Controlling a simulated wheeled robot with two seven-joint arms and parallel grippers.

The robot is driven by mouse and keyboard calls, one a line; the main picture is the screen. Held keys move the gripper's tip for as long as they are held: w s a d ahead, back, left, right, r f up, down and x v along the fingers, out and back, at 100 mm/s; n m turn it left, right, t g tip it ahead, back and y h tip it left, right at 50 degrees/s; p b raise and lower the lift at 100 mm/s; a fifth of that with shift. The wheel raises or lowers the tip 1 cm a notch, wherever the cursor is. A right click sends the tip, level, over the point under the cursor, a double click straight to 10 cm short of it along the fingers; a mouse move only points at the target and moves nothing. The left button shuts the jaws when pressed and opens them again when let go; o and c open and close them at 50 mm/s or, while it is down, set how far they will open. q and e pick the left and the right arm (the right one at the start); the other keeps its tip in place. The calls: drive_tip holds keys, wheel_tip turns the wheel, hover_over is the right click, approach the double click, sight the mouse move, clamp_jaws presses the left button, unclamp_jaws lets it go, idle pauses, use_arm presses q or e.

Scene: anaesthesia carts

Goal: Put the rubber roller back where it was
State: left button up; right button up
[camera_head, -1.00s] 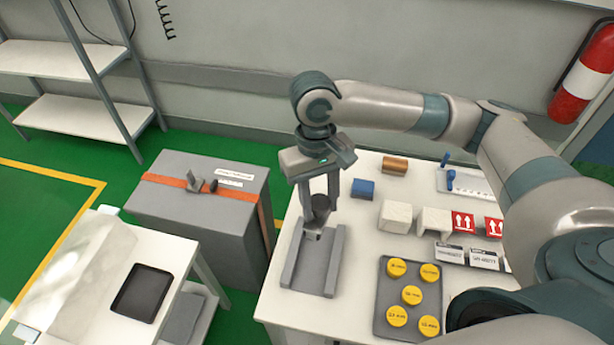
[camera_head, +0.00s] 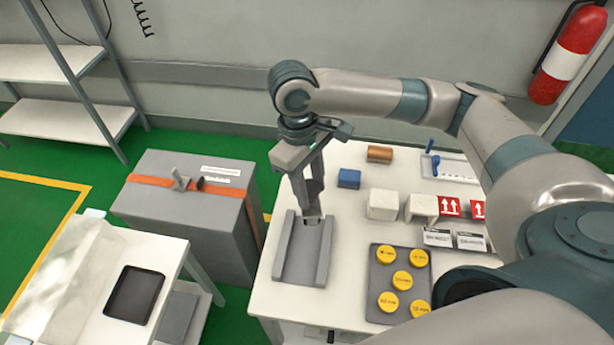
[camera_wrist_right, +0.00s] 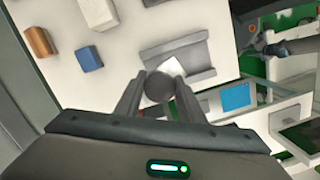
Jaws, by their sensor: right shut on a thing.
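The rubber roller (camera_wrist_right: 159,87) appears in the right wrist view as a dark, round end between the two fingers. My right gripper (camera_head: 311,209) is shut on it. In the head view the roller (camera_head: 314,190) is a dark shape between the fingers, partly hidden by them. The gripper is tilted, its fingertips over the far end of a grey cradle (camera_head: 320,252) with two raised side walls. The cradle also shows in the right wrist view (camera_wrist_right: 196,77). I cannot tell whether the roller touches the cradle. My left gripper is not in view.
On the white table, right of the cradle, are a blue block (camera_head: 349,178), a copper-coloured cylinder (camera_head: 380,153), white blocks (camera_head: 382,204) and a grey tray (camera_head: 375,302) with several yellow discs. A grey box (camera_head: 185,205) with an orange strap stands left of the table.

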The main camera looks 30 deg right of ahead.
drive_tip(key=n, duration=0.1)
drive_tip(key=d+n, duration=0.1)
drive_tip(key=n, duration=0.1)
drive_tip(key=w+n, duration=0.1)
drive_tip(key=n, duration=0.1)
drive_tip(key=shift+d+r+t+h, duration=0.1)
drive_tip(key=shift+d+t+h, duration=0.2)
drive_tip(key=shift+d, duration=0.1)
drive_tip(key=w+d+n+t, duration=0.1)
drive_tip(key=d+n, duration=0.2)
drive_tip(key=n, duration=0.6)
drive_tip(key=w+d+r+n+t+y, duration=0.1)
drive_tip(key=d+n, duration=0.2)
drive_tip(key=n, duration=0.6)
drive_tip(key=w+d+r+n+p, duration=0.1)
drive_tip(key=d+n, duration=0.3)
drive_tip(key=n, duration=0.5)
drive_tip(key=shift+w+t+y, duration=0.35)
drive_tip(key=shift+t+y, duration=0.05)
drive_tip(key=shift+w+a, duration=0.1)
drive_tip(key=w+a+f+p, duration=0.4)
drive_tip(key=w+f, duration=0.3)
drive_tip(key=w, duration=0.3)
drive_tip(key=shift+w+a, duration=0.2)
drive_tip(key=shift+w, duration=0.1)
